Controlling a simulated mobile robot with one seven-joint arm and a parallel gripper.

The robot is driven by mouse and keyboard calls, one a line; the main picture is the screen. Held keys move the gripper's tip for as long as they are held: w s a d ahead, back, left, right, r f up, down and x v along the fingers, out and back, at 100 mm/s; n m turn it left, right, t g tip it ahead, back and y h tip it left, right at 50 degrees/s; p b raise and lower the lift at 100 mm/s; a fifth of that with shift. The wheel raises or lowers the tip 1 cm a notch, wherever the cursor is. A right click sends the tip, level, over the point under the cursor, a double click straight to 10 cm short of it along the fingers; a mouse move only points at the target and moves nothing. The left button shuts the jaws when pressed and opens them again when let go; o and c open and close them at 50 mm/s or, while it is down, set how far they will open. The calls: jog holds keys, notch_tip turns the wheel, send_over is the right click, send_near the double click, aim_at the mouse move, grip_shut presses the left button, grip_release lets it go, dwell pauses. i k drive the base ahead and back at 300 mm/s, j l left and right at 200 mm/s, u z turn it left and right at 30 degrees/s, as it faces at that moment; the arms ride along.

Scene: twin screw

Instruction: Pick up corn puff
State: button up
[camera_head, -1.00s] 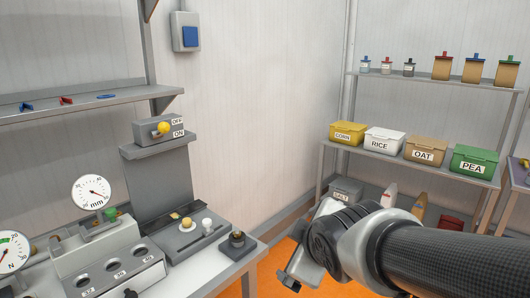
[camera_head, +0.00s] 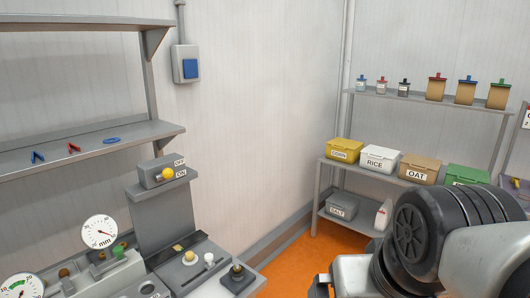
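No piece that I can name for certain as the corn puff shows. A small yellowish piece (camera_head: 177,248) sits on the grey bench fixture at the lower left; it is too small to identify. The yellow bin labelled CORN (camera_head: 344,150) stands on the right shelf, at the left end of its row. My gripper (camera_head: 320,286) is at the bottom edge, right of centre, mostly cut off, well in front of the shelf. Its fingers cannot be made out.
RICE (camera_head: 379,159), OAT (camera_head: 420,170) and green (camera_head: 468,175) bins stand beside the corn bin. A SALT bin (camera_head: 342,206) is below. The bench with dial gauge (camera_head: 99,231) and switch box (camera_head: 162,171) is at left. Orange floor (camera_head: 300,254) lies between.

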aim_at(190, 256)
jog(key=u, duration=1)
